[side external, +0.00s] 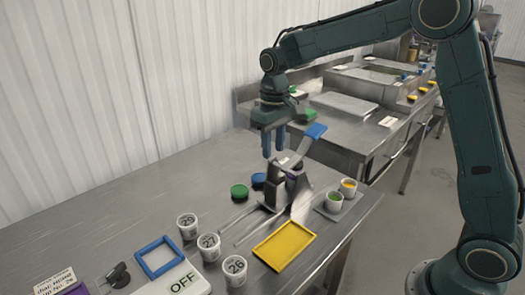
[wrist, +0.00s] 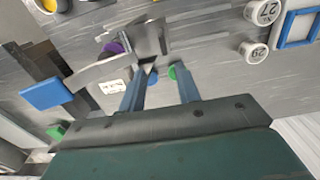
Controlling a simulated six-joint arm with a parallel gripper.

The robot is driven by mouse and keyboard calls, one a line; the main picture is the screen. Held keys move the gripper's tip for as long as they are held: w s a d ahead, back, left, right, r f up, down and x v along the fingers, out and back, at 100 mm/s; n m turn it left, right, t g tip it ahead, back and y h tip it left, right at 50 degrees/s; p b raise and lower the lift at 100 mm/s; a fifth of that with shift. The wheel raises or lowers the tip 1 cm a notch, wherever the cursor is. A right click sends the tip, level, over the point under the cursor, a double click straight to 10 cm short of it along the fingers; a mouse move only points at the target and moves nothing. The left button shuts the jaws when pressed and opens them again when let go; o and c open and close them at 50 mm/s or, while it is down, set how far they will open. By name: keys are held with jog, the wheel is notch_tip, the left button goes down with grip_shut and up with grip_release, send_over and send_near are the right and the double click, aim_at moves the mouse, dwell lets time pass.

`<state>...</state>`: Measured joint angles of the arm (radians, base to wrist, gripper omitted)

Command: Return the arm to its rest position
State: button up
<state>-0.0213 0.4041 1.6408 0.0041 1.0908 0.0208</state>
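My gripper (side external: 273,150) hangs pointing down above the steel table, with its two blue fingers apart. In the wrist view my gripper (wrist: 160,90) is also open, with nothing held between the fingers. The blue lid (wrist: 153,77) and green lid (wrist: 173,72) show beyond the fingertips, lying on the table. A utensil with a blue handle (side external: 316,131) stands tilted in a metal holder (side external: 274,190), just below and right of my gripper. The blue handle (wrist: 48,93) is at the left in the wrist view, apart from the fingers.
A yellow tray (side external: 285,257) lies at the table's front. Several white numbered cups (side external: 209,248) stand left of it, near a blue frame (side external: 158,257) and a box marked OFF (side external: 185,284). Two filled cups (side external: 341,196) stand at the right. A corrugated wall (side external: 70,100) rises behind.

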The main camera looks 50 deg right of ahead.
jog(key=s+r+t, duration=0.2)
jog(key=s+r, duration=0.3)
jog(key=s, duration=0.5)
jog(key=s+r+t, duration=0.2)
jog(key=s+r, duration=0.3)
jog(key=s, duration=0.6)
jog(key=s+f+t, duration=0.1)
jog(key=s+f, duration=0.1)
jog(key=s, duration=0.5)
jog(key=shift+s+d+f+t, duration=0.2)
jog(key=shift+s+d+t, duration=0.1)
jog(key=shift+d, duration=0.15)
